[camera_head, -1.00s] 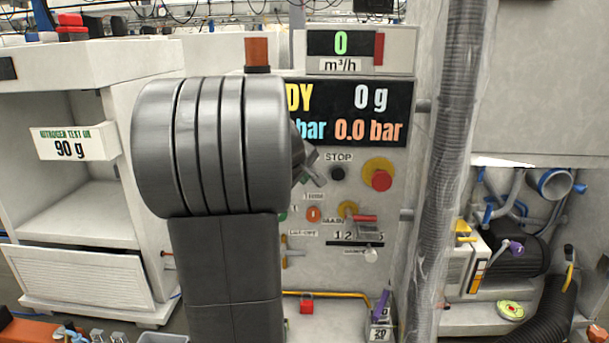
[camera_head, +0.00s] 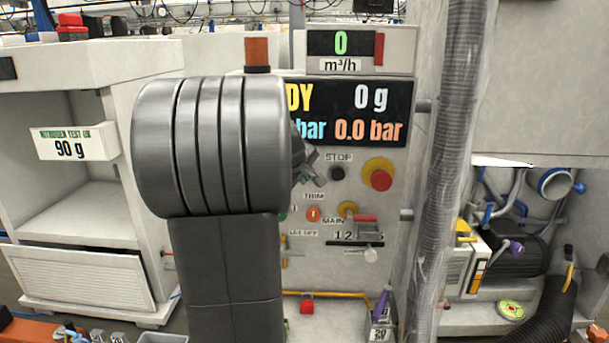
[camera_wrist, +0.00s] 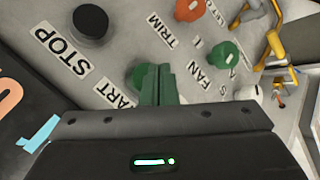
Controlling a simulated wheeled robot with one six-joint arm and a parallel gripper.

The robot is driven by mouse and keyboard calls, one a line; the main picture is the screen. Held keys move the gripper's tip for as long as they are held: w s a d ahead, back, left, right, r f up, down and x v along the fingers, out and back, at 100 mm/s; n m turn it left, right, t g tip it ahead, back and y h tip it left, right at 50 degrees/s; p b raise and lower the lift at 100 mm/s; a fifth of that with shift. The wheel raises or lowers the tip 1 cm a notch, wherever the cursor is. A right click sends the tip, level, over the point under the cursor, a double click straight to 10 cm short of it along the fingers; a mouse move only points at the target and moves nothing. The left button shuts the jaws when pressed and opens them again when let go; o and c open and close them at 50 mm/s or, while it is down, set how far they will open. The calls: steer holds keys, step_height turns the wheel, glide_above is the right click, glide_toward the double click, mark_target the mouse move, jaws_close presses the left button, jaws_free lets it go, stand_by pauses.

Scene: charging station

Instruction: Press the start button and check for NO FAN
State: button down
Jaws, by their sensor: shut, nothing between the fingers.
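The green start button (camera_wrist: 138,76) is partly hidden behind my gripper's fingers in the wrist view; its label (camera_wrist: 113,92) shows only "ART". My gripper (camera_wrist: 160,72) is shut and empty, its fingertips at or just in front of the button; I cannot tell whether they touch. In the head view my gripper (camera_head: 318,179) is mostly hidden by my arm, left of the black STOP button (camera_head: 338,173). The display (camera_head: 350,112) reads "DY", "0 g", "bar" and "0.0 bar", its left part hidden. No "NO FAN" text is visible. The green FAN control (camera_wrist: 225,54) is right of the fingers.
A red mushroom button (camera_head: 381,180) on a yellow base is right of STOP. An orange TRIM control (camera_wrist: 190,8) is above the fingers. The flow readout (camera_head: 341,43) shows 0 m³/h. A ribbed hose (camera_head: 445,170) hangs right of the panel. A "90 g" sign (camera_head: 72,145) marks the left cabinet.

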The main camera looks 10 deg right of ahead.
steer(key=shift+w, duration=0.1)
steer(key=shift+w+d, duration=0.15)
steer(key=shift+w, duration=0.2)
steer(key=shift+w+d+p, duration=0.1)
steer(key=shift+w+p, duration=0.2)
steer(key=shift+w, duration=0.1)
stand_by(0.9)
stand_by(0.3)
steer(key=shift+s+a+b, duration=0.25)
steer(key=shift+s+b, duration=0.1)
steer(key=shift+s, duration=0.5)
steer(key=s+b, duration=0.1)
steer(key=s, duration=0.1)
steer(key=s+a, duration=0.1)
steer(key=s, duration=0.1)
steer(key=shift+s+a+b, duration=0.2)
steer(key=shift+s+b, duration=0.2)
